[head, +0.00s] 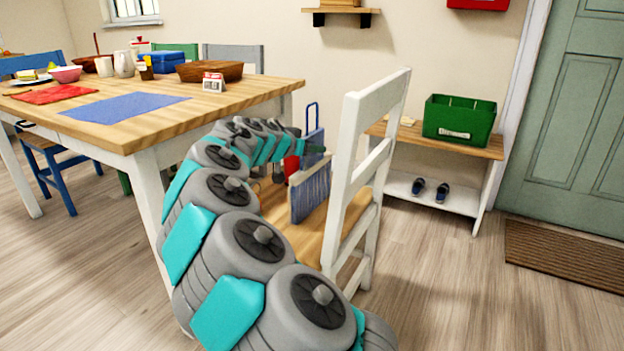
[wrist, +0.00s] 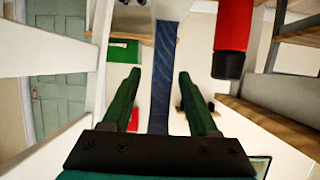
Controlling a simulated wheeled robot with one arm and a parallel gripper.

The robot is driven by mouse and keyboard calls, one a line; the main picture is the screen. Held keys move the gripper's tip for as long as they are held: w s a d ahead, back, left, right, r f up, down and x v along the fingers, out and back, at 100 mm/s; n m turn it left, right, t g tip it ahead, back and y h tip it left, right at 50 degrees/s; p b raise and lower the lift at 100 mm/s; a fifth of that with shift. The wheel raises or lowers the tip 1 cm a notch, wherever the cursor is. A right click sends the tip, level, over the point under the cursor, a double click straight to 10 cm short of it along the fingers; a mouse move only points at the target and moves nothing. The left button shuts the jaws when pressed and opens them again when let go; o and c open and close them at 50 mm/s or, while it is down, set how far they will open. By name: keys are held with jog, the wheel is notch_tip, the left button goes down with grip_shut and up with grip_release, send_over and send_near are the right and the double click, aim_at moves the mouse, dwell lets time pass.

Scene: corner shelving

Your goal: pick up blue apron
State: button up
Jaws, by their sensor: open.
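A blue striped cloth, apparently the blue apron (head: 311,190), stands upright above the wooden chair seat in the head view, with a pale band along its top edge. In the wrist view a narrow blue woven strip (wrist: 164,62), likely the same cloth seen nearly edge-on, shows between the fingers. My gripper (wrist: 159,77) is open, with one dark green finger on each side of the strip. I cannot tell whether either finger touches it. In the head view my arm hides part of the chair and most of the gripper.
The white chair back (head: 362,165) rises close to the right of the cloth. A red cylinder (wrist: 235,38) is near the right finger. The dining table (head: 135,125) stands at left. A low bench (head: 475,143) with a green box (head: 459,119) is behind.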

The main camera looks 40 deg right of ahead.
jog(key=shift+w+d+f, duration=0.1)
jog(key=shift+d+f, duration=0.05)
jog(key=shift+d, duration=0.15)
jog(key=shift+c, duration=0.2)
grip_shut()
dwell(1.1)
